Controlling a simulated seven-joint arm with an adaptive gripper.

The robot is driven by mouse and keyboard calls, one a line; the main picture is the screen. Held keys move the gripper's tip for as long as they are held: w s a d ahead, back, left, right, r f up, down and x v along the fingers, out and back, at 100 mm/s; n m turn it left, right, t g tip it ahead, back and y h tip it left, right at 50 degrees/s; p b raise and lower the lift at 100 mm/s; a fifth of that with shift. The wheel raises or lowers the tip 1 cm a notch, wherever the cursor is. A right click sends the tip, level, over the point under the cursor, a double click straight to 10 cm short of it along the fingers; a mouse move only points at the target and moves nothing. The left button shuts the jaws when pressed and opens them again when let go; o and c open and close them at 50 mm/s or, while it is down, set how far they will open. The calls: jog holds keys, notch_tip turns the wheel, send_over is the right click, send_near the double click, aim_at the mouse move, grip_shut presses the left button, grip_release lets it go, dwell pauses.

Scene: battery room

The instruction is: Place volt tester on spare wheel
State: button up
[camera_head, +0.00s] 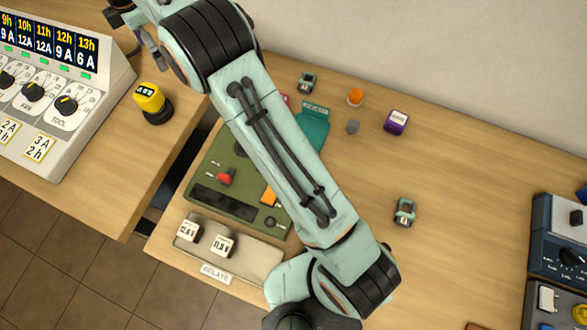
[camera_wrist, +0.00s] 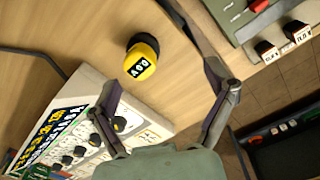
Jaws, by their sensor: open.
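The yellow volt tester (camera_head: 148,97), a rounded body with a small dark display, is on the left table beside the meter console. It sits on a black round piece (camera_head: 158,113) that looks like the spare wheel, slightly off its centre. The wrist view shows the tester (camera_wrist: 142,62) from above, with a dark edge beside it. My gripper (camera_wrist: 162,76) is open and empty, its fingers apart, with the tester beyond the fingertips. In the head view my gripper (camera_head: 136,42) is at the top left, above and apart from the tester.
The meter console (camera_head: 75,130) stands left of the tester. A gap separates the two tables. The right table holds a green panel (camera_head: 195,180), a relay tray (camera_head: 258,262), an orange-topped item (camera_head: 355,97) and a purple block (camera_head: 396,122).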

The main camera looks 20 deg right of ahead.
jog(key=s+d+r+m, duration=0.6)
jog(key=s+d, duration=0.1)
jog(key=s, duration=0.1)
jog(key=s+d+f+m, duration=0.2)
jog(key=s+m, duration=0.2)
jog(key=s, duration=0.5)
jog(key=s+d+f+m, duration=0.2)
jog(key=s+m, duration=0.3)
jog(key=s, duration=0.4)
jog(key=s+d+f+m, duration=0.2)
jog(key=s+m, duration=0.3)
jog(key=s, duration=0.4)
jog(key=shift+d+f+y, duration=0.2)
jog(key=shift+d+y, duration=0.1)
jog(key=shift+d, duration=0.5)
